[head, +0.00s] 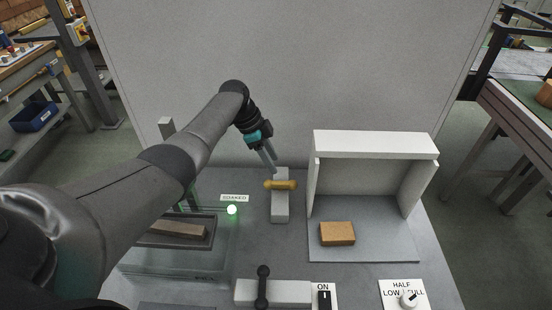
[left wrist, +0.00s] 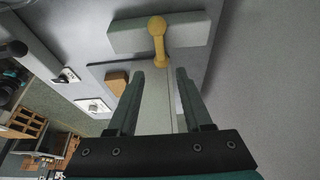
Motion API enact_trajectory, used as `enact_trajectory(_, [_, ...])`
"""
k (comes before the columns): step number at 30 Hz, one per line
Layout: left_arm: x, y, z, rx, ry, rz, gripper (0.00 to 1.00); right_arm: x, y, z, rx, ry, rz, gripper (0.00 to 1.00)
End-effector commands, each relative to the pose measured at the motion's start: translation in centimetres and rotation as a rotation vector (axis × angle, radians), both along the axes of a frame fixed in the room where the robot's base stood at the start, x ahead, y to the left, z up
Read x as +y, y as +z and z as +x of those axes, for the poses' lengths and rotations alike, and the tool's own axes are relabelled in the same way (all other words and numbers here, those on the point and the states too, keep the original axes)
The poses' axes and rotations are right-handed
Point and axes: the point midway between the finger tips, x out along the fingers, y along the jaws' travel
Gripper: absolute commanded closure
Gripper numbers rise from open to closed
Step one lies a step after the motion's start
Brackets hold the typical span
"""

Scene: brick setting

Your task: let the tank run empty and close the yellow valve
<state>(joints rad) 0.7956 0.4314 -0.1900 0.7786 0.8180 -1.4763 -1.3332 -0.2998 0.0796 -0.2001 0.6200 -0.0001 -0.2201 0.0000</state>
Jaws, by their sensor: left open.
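The yellow valve (head: 280,184) is a short bar handle on a narrow grey block, lying crosswise to the block. In the left wrist view the valve (left wrist: 157,42) shows ahead of the fingers. My left gripper (head: 272,169) is open and empty, just behind and above the valve; its fingers (left wrist: 158,82) are spread apart and I see no contact. The clear tank (head: 175,264) is at the lower left, partly hidden by my left arm; its water level cannot be told. A brick (head: 178,229) lies in a dark tray over the tank. My right gripper is not in view.
In front are a black lever (head: 263,286), an ON switch (head: 324,298) and a LOW/HALF/FULL dial (head: 408,300). A grey panel stands behind.

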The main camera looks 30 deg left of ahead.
Motion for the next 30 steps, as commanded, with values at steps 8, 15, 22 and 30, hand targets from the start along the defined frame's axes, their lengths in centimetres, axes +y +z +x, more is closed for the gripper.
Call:
enact_trajectory(8, [1.2,3.6,-0.6,0.001,0.001,-0.001,0.5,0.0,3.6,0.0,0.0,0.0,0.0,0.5])
enact_trajectory(15, [1.9,5.2,-0.9,0.001,0.0,0.0,0.5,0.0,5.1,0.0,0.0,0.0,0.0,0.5])
enact_trajectory(22, [2.1,5.5,-1.0,0.002,-0.001,-0.001,0.5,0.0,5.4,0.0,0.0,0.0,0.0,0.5])
enact_trajectory(30, [2.1,5.5,-1.0,0.002,-0.001,-0.001,0.5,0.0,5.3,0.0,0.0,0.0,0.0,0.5])
